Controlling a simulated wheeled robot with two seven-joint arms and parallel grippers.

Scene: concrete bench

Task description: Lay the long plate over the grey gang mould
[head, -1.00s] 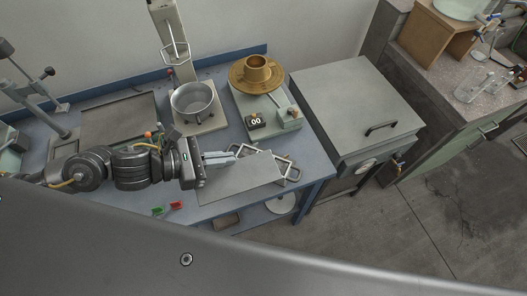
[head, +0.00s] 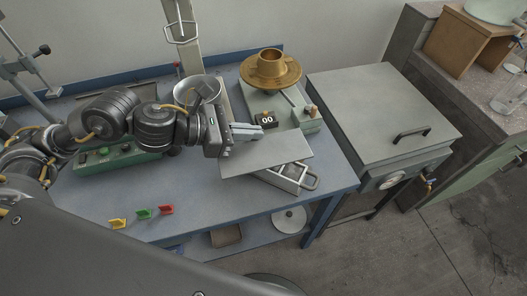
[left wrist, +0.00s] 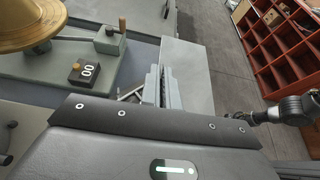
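The long plate (head: 268,155) is a flat grey sheet. My left gripper (head: 252,132) is shut on its far edge and holds it over the grey gang mould (head: 291,178). The mould's front part and a wire handle stick out from under the plate at the lower right; the rest is hidden. I cannot tell whether plate and mould touch. In the left wrist view the plate (left wrist: 188,72) runs away from the fingers (left wrist: 163,88), and a bit of the mould shows to their left. My right gripper is not seen in either view.
A scale with a display (head: 265,119) and a brass ring-shaped piece (head: 271,70) stands close behind the plate. A metal bowl (head: 196,90) is behind my left wrist. Small yellow, green and red pieces (head: 143,213) lie at the front left. A grey lidded tank (head: 385,112) stands right.

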